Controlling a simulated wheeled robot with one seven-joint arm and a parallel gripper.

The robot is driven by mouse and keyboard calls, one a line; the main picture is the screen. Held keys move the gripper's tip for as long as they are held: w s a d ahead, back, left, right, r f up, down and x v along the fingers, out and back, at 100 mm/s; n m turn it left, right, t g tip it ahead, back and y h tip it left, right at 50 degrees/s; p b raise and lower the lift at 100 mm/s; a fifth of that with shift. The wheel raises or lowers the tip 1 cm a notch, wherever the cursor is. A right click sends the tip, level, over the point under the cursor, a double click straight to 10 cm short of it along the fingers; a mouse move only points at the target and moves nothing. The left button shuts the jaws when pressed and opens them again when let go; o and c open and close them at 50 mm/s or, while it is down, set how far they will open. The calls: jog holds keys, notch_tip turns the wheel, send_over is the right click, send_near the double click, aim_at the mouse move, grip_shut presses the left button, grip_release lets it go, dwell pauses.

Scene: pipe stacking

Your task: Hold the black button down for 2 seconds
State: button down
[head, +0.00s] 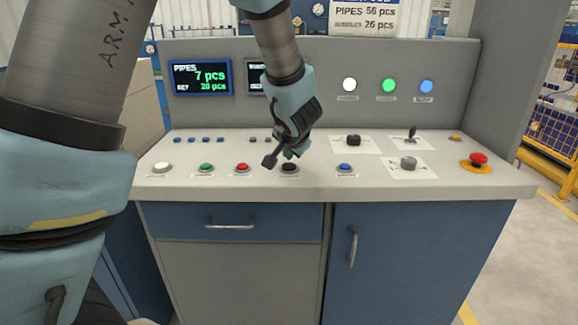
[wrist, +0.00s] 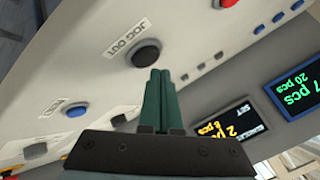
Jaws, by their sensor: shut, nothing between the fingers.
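The black button (head: 289,168) sits in the front row of the control panel, between the red and blue buttons. In the wrist view the black button (wrist: 145,53), labelled "JOG OUT", shows whole, just beyond the fingertips. My gripper (head: 287,154) is over the panel just above and behind the black button. In the wrist view its green fingers (wrist: 160,72) are shut together and empty. The fingertips appear apart from the button, with a small gap, and the button looks unpressed.
Nearby are the red button (head: 242,168), green button (head: 206,168), white button (head: 161,168) and blue button (head: 345,168). A red emergency stop (head: 478,160) is at the right. Black (head: 353,140) and grey (head: 408,162) knobs stand on white plates. A display (head: 201,77) is on the back panel.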

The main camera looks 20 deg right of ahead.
aim_at(288, 168)
jog(key=shift+f, duration=0.1)
dwell(0.3)
jog(key=shift+f+b, duration=0.35)
jog(key=shift+b, duration=0.5)
jog(key=shift+f+b, duration=0.35)
jog(key=shift+b, duration=0.35)
dwell(0.4)
dwell(2.6)
jog(key=shift+r+p, duration=0.35)
jog(key=shift+r, duration=0.45)
jog(key=shift+r+p, duration=1.6)
jog(key=shift+r, duration=0.95)
